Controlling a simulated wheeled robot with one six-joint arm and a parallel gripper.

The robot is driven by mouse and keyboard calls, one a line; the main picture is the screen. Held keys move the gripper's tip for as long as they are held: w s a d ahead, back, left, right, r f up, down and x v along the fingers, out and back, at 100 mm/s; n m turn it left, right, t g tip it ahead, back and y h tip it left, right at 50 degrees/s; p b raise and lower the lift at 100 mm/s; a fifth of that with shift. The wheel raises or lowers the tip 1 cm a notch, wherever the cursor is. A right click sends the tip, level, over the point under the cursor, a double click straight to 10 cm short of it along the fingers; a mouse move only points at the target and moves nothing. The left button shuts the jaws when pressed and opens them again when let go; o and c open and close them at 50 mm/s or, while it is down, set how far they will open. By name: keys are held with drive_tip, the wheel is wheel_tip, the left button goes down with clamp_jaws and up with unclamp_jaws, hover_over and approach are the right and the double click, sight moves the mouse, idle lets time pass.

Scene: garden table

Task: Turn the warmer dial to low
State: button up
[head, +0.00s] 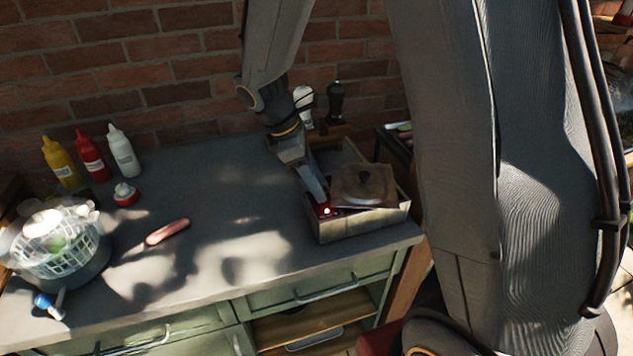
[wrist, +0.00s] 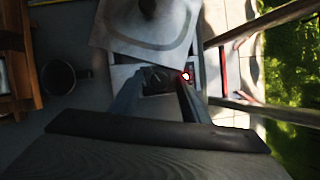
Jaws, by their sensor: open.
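The warmer (head: 358,229) is a grey box near the right end of the counter, with a brown lid (head: 350,190) with a dark knob on top. In the wrist view, its dark dial (wrist: 157,79) sits on the panel below the lid (wrist: 120,38). A lit red lamp (wrist: 186,76) shows right of the dial. My gripper (head: 322,206) reaches down to the panel at the warmer's left. In the wrist view, my gripper (wrist: 156,98) is open, with one finger on each side of the dial. I cannot tell whether the fingers touch it, or read its setting.
Behind the warmer stand a white mill (head: 304,104) and a dark mill (head: 335,102). Yellow (head: 60,161), red (head: 92,157) and white (head: 123,152) bottles stand by the brick wall.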

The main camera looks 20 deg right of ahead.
drive_tip(key=b+v, duration=0.2)
drive_tip(key=v, duration=0.5)
drive_tip(key=shift+r, duration=0.25)
drive_tip(key=shift+a, duration=0.1)
